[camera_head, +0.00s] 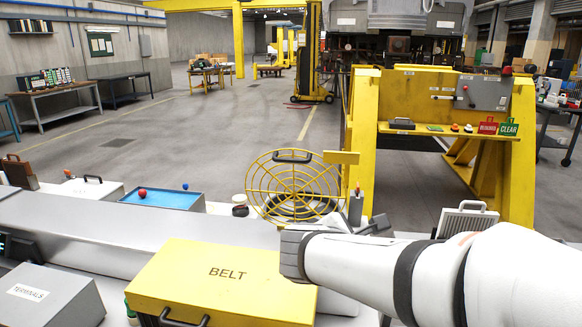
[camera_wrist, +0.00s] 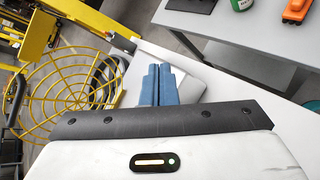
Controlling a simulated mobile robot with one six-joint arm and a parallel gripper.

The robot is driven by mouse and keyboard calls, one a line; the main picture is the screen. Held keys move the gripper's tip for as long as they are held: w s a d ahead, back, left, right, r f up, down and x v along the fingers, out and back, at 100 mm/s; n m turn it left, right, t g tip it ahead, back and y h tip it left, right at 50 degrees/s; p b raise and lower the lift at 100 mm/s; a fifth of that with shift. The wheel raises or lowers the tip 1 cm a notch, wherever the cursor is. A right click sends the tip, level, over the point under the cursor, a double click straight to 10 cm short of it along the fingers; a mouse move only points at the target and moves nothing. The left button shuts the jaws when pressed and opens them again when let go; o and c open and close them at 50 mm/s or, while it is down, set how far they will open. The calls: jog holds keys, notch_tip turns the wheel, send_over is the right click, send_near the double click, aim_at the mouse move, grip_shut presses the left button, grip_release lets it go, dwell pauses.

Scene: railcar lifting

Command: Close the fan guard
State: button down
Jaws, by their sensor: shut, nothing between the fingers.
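The fan guard (camera_head: 293,187) is a round yellow wire grille with a black handle (camera_head: 292,156) at its top. It stands raised and tilted behind the yellow BELT box in the head view. A dark ring (camera_head: 300,208) shows through its lower wires. In the wrist view the guard (camera_wrist: 68,92) fills the left side, partly hidden by my wrist. My gripper (camera_wrist: 158,72) shows there as two blue fingers side by side, shut and empty. It is to the right of the guard, apart from its wires. My arm hides part of the bench in the head view.
A yellow BELT box (camera_head: 222,275) stands in front, with a grey TERMINALS box (camera_head: 45,297) to its left. A blue tray (camera_head: 163,199) lies left of the guard. A yellow stand (camera_head: 362,130) rises behind at right.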

jog(key=w+a+r+n+t+y, duration=0.1)
jog(key=w+a+r+n+t, duration=0.35)
jog(key=a+n, duration=0.3)
jog(key=n+t+y, duration=0.3)
jog(key=n+t, duration=0.1)
jog(key=n, duration=0.2)
send_near(292, 161)
jog(key=shift+g, duration=0.25)
jog(key=p+x, duration=0.3)
jog(key=x, duration=0.3)
jog(key=shift+w+d+r, duration=0.1)
jog(key=shift+w+d, duration=0.05)
jog(key=shift+w, duration=0.2)
